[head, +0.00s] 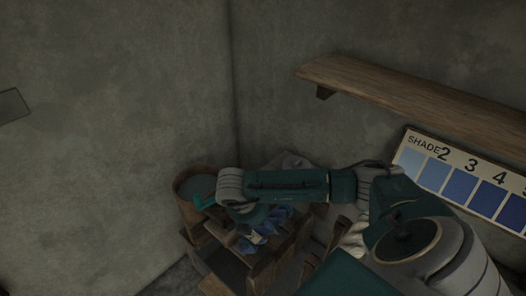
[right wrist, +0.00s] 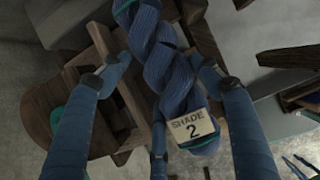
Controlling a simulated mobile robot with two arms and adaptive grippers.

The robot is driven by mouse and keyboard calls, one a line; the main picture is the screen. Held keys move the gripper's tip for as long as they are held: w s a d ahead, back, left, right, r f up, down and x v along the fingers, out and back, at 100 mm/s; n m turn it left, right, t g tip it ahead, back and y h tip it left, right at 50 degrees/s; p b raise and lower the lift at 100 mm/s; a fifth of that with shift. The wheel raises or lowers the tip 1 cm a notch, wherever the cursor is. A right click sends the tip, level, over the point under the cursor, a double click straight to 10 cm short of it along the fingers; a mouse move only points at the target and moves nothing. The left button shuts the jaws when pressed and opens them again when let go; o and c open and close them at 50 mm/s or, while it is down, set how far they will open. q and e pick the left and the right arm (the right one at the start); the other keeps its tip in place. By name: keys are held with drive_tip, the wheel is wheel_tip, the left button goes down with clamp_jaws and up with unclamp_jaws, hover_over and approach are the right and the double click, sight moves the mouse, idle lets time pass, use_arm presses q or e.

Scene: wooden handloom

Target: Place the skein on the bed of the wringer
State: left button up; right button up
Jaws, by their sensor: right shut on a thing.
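The blue twisted skein (right wrist: 165,50) is between the fingers of my right gripper (right wrist: 160,85) in the right wrist view, with a cream tag reading SHADE 2 at its lower end. In the head view my right gripper (head: 256,236) reaches left and down, and blue parts of the skein (head: 272,222) show around it. A wooden frame (head: 262,272), which looks like the wringer, stands below. Wooden parts (right wrist: 105,45) also lie behind the skein in the right wrist view. My arm and the skein hide much of the bed, and I cannot tell whether the skein touches it.
A round wooden tub (head: 186,187) with a teal item at its rim stands left of the gripper. A wooden shelf (head: 420,95) and a SHADE chart (head: 465,175) are on the right wall. The left wall is close behind the tub.

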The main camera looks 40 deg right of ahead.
sight(263, 230)
wheel_tip(263, 230, down, 4)
drive_tip(key=shift+r, duration=0.2)
drive_tip(key=o, duration=1.3)
drive_tip(key=shift+c, duration=0.2)
drive_tip(key=shift+r, duration=0.1)
drive_tip(key=b+v, duration=0.2)
drive_tip(key=v, duration=1)
